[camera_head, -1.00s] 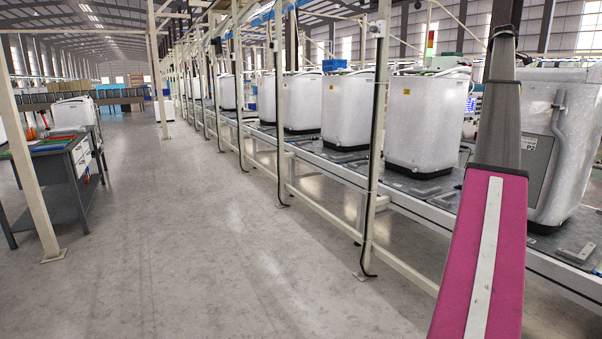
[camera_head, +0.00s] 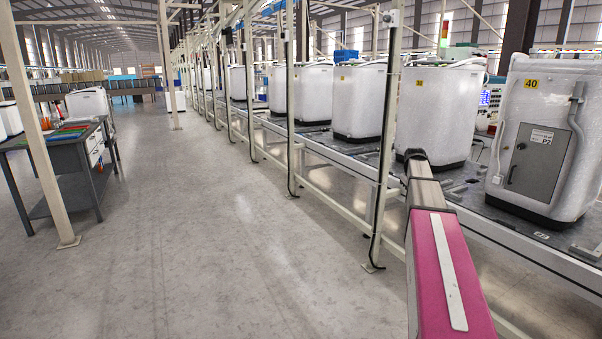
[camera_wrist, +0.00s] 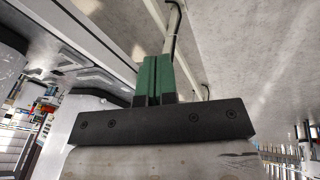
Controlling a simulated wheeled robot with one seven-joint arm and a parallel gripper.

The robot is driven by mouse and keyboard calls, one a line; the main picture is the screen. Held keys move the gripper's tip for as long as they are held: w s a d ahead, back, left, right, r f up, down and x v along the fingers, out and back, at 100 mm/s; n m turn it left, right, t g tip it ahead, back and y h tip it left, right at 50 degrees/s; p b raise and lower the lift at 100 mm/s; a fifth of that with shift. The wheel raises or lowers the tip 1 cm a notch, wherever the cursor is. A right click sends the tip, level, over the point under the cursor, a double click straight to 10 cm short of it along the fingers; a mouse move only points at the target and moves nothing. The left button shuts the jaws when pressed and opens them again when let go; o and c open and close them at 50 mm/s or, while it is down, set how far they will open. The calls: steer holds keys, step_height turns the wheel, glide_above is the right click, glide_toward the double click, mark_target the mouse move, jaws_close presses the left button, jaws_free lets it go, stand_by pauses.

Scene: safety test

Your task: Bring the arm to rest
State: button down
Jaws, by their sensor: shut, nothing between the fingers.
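My gripper (camera_wrist: 154,79) shows in the wrist view, with two green fingers close together on a dark mount. It is shut and empty. My arm (camera_head: 440,255), with a pink link and white stripe, reaches forward at the lower right of the head view. Its far dark joint (camera_head: 415,156) appears in front of a white wrapped appliance (camera_head: 437,115).
A conveyor line (camera_head: 330,165) carries several white appliances along the right; the nearest is marked 40 (camera_head: 538,135). An upright post (camera_head: 383,160) stands close to the left of my arm. A dark workbench (camera_head: 70,165) stands at left. The middle floor is open.

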steer(key=s+a+f+m+g, duration=0.1)
steer(key=s+a+f, duration=0.7)
steer(key=s, duration=0.3)
steer(key=s+a+f+g+y, duration=0.1)
steer(key=s+a+f, duration=0.7)
steer(key=s+a, duration=0.3)
steer(key=s+a+f+m+g+y, duration=0.1)
steer(key=s+a+f, duration=0.7)
steer(key=s, duration=0.4)
steer(key=shift+a+m, duration=0.3)
steer(key=shift+a, duration=0.45)
steer(key=shift+d, duration=0.1)
